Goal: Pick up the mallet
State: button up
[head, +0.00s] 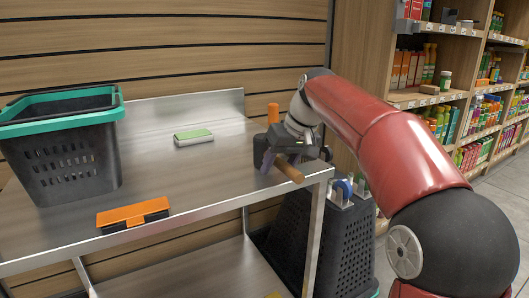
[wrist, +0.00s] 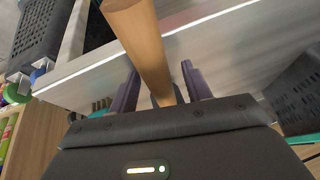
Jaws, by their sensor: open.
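The mallet's wooden handle (head: 289,171) sticks out from under my gripper (head: 281,160) near the right end of the metal counter, pointing toward the front edge. In the wrist view the handle (wrist: 146,45) runs lengthwise between the two dark purple fingers of my gripper (wrist: 160,78). The fingers are open, one on each side, with a visible gap between each finger and the wood. The mallet's head is not clearly visible; my gripper covers that area in the head view.
An orange cylinder (head: 273,112) stands just behind my gripper. A green-and-white block (head: 194,137) and an orange-and-black box (head: 133,215) lie on the metal counter (head: 205,180). A black basket with a teal rim (head: 62,150) stands at left. Dark baskets (head: 345,245) stand below right.

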jog(key=c, duration=1.1)
jog(key=shift+o, duration=0.2)
